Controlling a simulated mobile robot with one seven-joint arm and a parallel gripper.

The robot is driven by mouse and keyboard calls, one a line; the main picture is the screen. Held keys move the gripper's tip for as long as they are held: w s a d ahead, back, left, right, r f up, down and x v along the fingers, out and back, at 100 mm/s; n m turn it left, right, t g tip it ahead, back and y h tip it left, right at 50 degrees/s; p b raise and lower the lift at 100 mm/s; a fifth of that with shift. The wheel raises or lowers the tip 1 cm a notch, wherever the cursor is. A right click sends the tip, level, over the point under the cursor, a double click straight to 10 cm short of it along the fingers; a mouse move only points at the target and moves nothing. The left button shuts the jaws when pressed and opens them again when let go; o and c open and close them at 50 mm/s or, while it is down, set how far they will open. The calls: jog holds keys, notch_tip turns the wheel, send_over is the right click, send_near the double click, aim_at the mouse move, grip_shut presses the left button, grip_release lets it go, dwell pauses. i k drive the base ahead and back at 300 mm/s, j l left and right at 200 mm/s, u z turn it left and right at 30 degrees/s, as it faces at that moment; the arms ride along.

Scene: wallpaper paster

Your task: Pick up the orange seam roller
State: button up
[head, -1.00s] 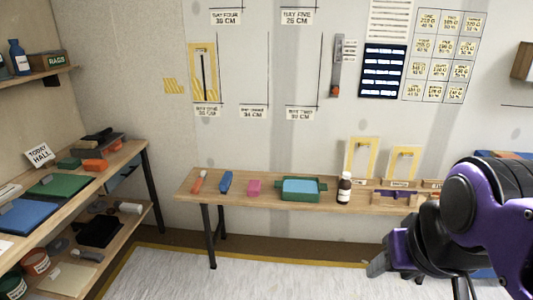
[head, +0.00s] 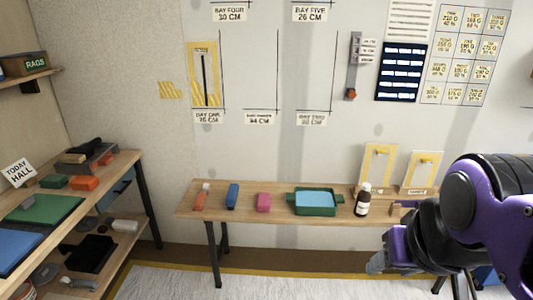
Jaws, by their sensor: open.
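An orange-handled tool with a pale end, which looks like the seam roller (head: 201,198), lies at the left end of the narrow wooden bench (head: 270,213) against the wall. My gripper (head: 376,264) is at the lower right, in front of the bench and well to the right of the roller. It is open and seems empty, though its fingers are small and partly hidden by my wrist.
Right of the roller on the bench are a blue tool (head: 232,194), a pink block (head: 264,202), a green tray (head: 315,212) with blue inside and a brown bottle (head: 363,198). A cluttered shelf unit (head: 122,163) stands at the left. The floor between is clear.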

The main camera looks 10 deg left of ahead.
aim_at(198, 205)
jog(key=i+j, duration=0.2)
jog(key=j, duration=0.15)
jog(key=i+j+z, duration=0.1)
jog(key=i+j, duration=0.25)
jog(key=j, duration=0.3)
jog(key=i+j+z, duration=0.1)
jog(key=j, duration=0.25)
jog(key=i+j, duration=0.25)
jog(key=i+j+z, duration=0.1)
jog(key=j, duration=0.35)
jog(key=i+j, duration=0.25)
jog(key=j, duration=0.75)
jog(key=i+j+z, duration=0.15)
jog(key=i, duration=0.15)
